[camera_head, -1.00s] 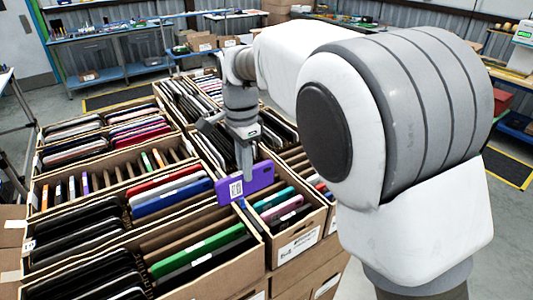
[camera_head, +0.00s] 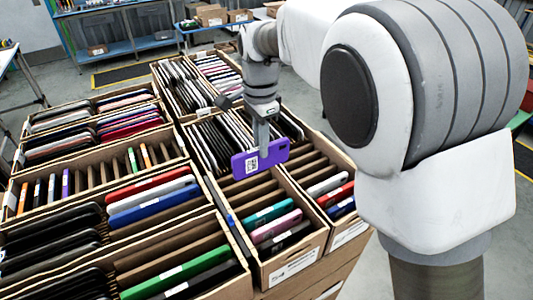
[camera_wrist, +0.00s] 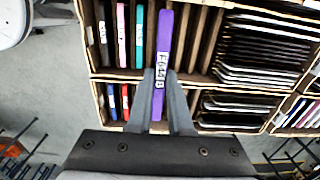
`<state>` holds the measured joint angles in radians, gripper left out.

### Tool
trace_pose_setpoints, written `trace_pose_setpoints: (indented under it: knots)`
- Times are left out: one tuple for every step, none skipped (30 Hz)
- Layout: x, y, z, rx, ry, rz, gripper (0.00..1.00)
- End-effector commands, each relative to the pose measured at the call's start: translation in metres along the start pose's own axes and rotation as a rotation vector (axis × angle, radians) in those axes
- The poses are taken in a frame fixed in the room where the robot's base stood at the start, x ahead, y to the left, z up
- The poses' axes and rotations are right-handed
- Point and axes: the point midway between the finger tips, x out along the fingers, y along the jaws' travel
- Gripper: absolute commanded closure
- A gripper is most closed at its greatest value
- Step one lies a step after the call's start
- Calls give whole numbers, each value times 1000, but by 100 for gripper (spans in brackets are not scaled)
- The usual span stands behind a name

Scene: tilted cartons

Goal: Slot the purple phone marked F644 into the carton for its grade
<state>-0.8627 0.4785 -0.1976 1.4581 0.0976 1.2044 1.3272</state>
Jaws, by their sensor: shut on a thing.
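A purple phone (camera_head: 276,154) with a white label hangs upright in my gripper (camera_head: 261,146). In the wrist view the fingers (camera_wrist: 158,82) are shut on the purple phone (camera_wrist: 165,36), and its label reads F644 with a last character that looks like B. In the head view the phone appears over the middle carton (camera_head: 292,264), in front of its rear row of dark phones and above empty brown dividers (camera_head: 250,188). A teal phone (camera_head: 268,212), a pink phone (camera_head: 277,228) and a dark phone stand at its front. I cannot tell how high the phone is above the slots. The carton's front label is unreadable.
A right-hand carton (camera_head: 350,234) holds white, red and blue phones at its front and open slots behind. Cartons at left hold many packed phones, including a blue one (camera_head: 153,203) and a green one (camera_head: 176,272). Thin cardboard walls separate the cartons.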

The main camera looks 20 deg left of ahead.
Motion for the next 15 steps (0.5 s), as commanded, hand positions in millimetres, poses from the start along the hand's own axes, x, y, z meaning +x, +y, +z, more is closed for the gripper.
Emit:
trace_pose_setpoints:
  knots:
    - [22,3,1,0,-2,16,100]
    - [30,3,1,1,-2,16,100]
    - [38,3,1,1,-2,14,100]
    - [43,3,1,0,-2,13,100]
    - [48,3,1,0,-2,13,100]
    - [53,3,0,0,-2,11,100]
    - [56,3,0,0,-1,11,100]
    - [58,3,0,0,-1,11,100]
    - [60,2,0,0,-1,10,100]
    - [61,2,0,0,-1,9,100]
    - [62,2,0,0,-1,9,100]
    - [64,2,0,0,-1,10,100]
    - [66,3,0,0,-1,10,100]
    - [67,3,0,0,-1,10,100]
    - [70,3,0,0,-1,11,100]
